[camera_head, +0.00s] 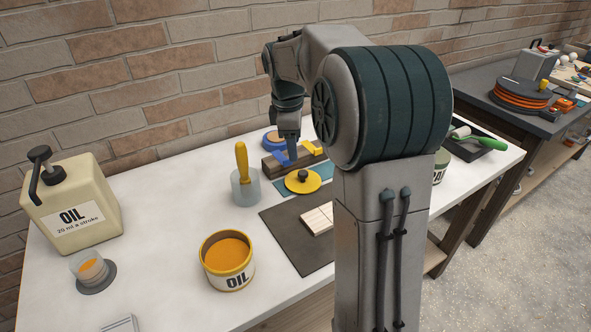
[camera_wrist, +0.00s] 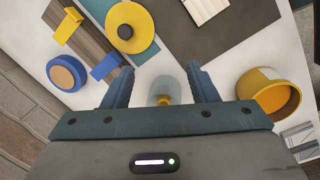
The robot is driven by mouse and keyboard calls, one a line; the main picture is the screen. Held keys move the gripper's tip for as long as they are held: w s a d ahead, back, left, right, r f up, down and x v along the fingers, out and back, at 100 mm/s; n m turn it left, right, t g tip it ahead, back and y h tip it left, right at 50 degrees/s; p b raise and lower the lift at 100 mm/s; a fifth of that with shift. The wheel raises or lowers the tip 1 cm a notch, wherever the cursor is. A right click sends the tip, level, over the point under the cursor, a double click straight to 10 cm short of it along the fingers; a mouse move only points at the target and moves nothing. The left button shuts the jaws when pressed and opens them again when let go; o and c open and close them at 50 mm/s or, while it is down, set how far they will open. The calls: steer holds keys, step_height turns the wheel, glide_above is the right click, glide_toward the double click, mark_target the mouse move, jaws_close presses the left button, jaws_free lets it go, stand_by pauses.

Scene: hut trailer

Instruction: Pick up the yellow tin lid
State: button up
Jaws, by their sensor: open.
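The yellow tin lid (camera_head: 303,186) is a round disc with a black knob, lying on the white workbench partly over a teal sheet and near the dark mat. In the wrist view the lid (camera_wrist: 142,46) shows beyond the fingers, up and left of the gap between them. My gripper (camera_wrist: 160,80) is open and nothing is held between its fingers. In the head view the gripper is above the bench near the wooden blocks, behind the lid, its fingers partly hard to make out.
A clear cup (camera_head: 246,192) with a yellow-handled tool stands left of the lid. An oil dispenser (camera_head: 72,205) stands far left.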

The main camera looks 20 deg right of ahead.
steer(key=w+d+f+n, duration=0.2)
steer(key=w+d+n, duration=0.2)
steer(key=w, duration=0.3)
steer(key=p, duration=0.1)
glide_above(303, 172)
steer(key=shift+n+g, duration=0.3)
step_height(303, 172, down, 8)
steer(key=shift+s+a+f, duration=0.1)
steer(key=shift+f+p, duration=0.55)
steer(key=shift+f, duration=2.25)
steer(key=c, duration=1)
